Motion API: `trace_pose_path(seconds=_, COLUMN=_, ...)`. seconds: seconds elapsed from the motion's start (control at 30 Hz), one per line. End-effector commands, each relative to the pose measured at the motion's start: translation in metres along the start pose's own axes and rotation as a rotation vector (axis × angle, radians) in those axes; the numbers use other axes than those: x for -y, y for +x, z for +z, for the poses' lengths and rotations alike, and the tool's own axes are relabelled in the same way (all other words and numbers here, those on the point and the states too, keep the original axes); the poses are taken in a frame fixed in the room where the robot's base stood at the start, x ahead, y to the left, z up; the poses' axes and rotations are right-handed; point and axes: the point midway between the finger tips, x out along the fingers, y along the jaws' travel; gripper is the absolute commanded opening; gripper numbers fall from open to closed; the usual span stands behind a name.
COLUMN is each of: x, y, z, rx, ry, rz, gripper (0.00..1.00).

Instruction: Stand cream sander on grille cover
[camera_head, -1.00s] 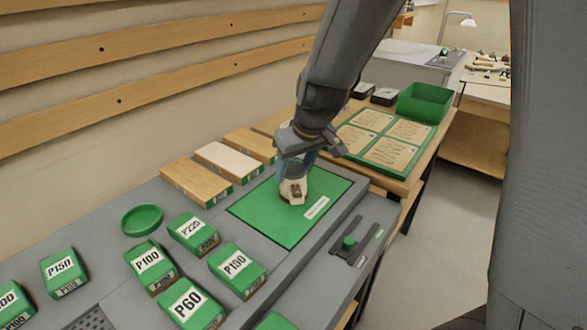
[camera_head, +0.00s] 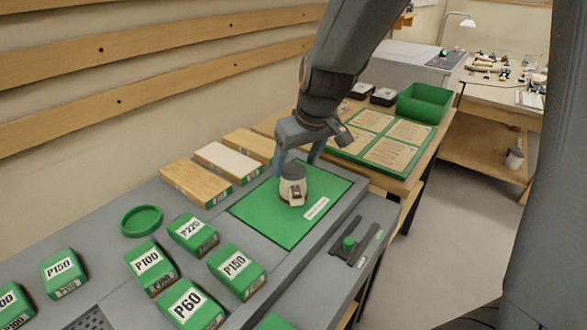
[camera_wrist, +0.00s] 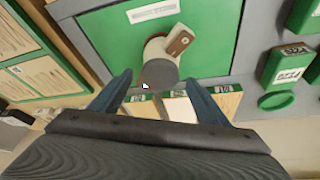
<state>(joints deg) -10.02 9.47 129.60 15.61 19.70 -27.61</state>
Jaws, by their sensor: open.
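The cream sander (camera_head: 293,192), with a grey top and a brown patch on its side, stands upright on a flat green panel (camera_head: 262,220) that bears a white label. It also shows in the wrist view (camera_wrist: 178,45), with its grey top towards me. My gripper (camera_head: 295,168) is open and empty just above the sander, its blue-grey fingers apart. In the wrist view, the fingertips (camera_wrist: 158,80) are on either side of the sander's top, clear of it. A dark perforated grille (camera_head: 90,319) shows partly at the bottom edge; I cannot tell which surface is the grille cover.
Several green-topped grit blocks (camera_head: 186,303) and a round green dish (camera_head: 141,220) lie left of the panel. Wooden blocks (camera_head: 197,182) line its back edge. A green bin (camera_head: 424,103) and a board of cards (camera_head: 385,140) stand beyond. A black holder (camera_head: 352,240) lies at right.

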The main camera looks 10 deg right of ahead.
Motion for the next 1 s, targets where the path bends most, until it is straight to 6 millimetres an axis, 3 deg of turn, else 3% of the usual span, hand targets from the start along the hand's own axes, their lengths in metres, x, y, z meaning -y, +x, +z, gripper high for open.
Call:
trace_pose_path(seconds=0.33, x=0.0, y=-0.063, z=-0.001, rx=-0.004, ry=0.001, rz=0.001, gripper=0.69)
trace_pose_path(seconds=0.5, x=-0.001, y=-0.081, z=0.0, rx=-0.001, ry=0.001, rz=0.001, gripper=0.69)
trace_pose_path(seconds=0.63, x=-0.003, y=-0.084, z=0.008, rx=0.013, ry=0.015, rz=0.003, gripper=0.69)
trace_pose_path(seconds=0.73, x=-0.012, y=-0.068, z=0.045, rx=0.078, ry=0.086, rz=0.015, gripper=0.69)
trace_pose_path(seconds=0.9, x=-0.027, y=-0.036, z=0.144, rx=0.24, ry=0.275, rz=0.054, gripper=0.69)
trace_pose_path(seconds=1.0, x=-0.03, y=-0.028, z=0.188, rx=0.308, ry=0.357, rz=0.074, gripper=0.69)
